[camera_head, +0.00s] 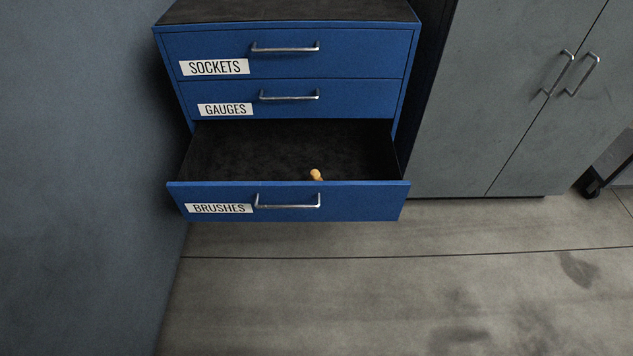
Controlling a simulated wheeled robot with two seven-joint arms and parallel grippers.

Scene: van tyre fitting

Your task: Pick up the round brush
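A small orange-tan knobbed piece (316,174), perhaps the handle end of the round brush, shows inside the open bottom drawer (288,200) labelled BRUSHES. It lies close behind the drawer front, right of the drawer's middle. The rest of it is hidden by the drawer front, so I cannot tell its full shape. Neither of my grippers is in the head view.
The drawer is part of a blue cabinet (365,54) whose SOCKETS and GAUGES drawers above are shut. A blue-grey wall (75,160) stands close on the left. A grey double-door cupboard (500,90) stands on the right. The floor (400,290) in front is clear.

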